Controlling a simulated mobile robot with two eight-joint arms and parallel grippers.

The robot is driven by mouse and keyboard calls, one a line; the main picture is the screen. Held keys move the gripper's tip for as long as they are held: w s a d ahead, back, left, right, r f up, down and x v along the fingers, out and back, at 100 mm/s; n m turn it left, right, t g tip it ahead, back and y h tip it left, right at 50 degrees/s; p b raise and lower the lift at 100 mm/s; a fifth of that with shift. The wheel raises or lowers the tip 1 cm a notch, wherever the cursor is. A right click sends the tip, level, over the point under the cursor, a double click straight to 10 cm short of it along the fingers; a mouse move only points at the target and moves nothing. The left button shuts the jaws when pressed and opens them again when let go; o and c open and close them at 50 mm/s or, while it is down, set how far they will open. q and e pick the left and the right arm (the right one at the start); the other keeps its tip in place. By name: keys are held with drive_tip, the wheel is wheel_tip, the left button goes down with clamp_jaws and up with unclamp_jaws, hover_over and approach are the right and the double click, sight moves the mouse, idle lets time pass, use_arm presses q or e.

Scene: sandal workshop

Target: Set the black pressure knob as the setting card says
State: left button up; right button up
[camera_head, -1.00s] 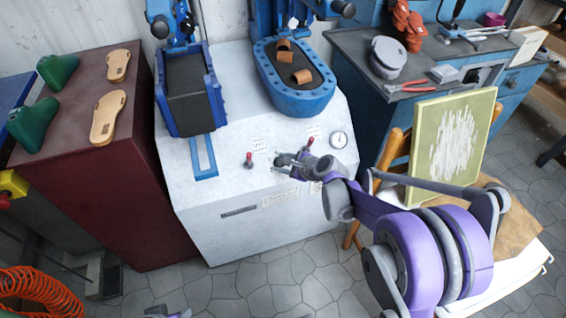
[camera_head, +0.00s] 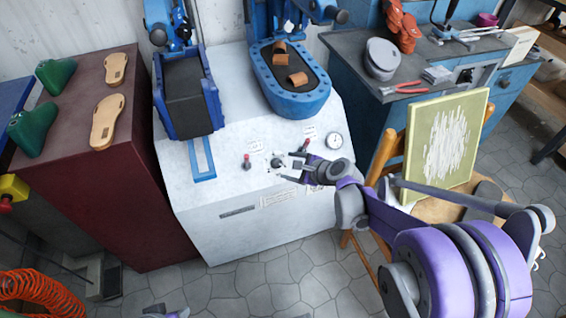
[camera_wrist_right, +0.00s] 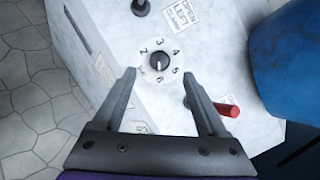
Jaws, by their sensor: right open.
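The black pressure knob (camera_wrist_right: 159,61) sits at the centre of a white dial with printed numbers in the right wrist view. A pale mark shows on the knob, but I cannot tell for sure which number it points to. In the head view the knob (camera_head: 277,162) is small on the sloped front of the white machine (camera_head: 235,190). My right gripper (camera_wrist_right: 159,77) is open and empty, its fingertips either side of the dial's lower part, apart from the knob. It also shows in the head view (camera_head: 284,168).
A red-tipped lever (camera_head: 247,161) stands left of the knob and another red lever (camera_head: 305,146) right of it; that one (camera_wrist_right: 226,108) lies close to my right finger. A chair holds a green-framed panel (camera_head: 445,150).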

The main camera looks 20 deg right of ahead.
drive_tip(key=shift+p+v, duration=0.45)
drive_tip(key=shift+v, duration=1.8)
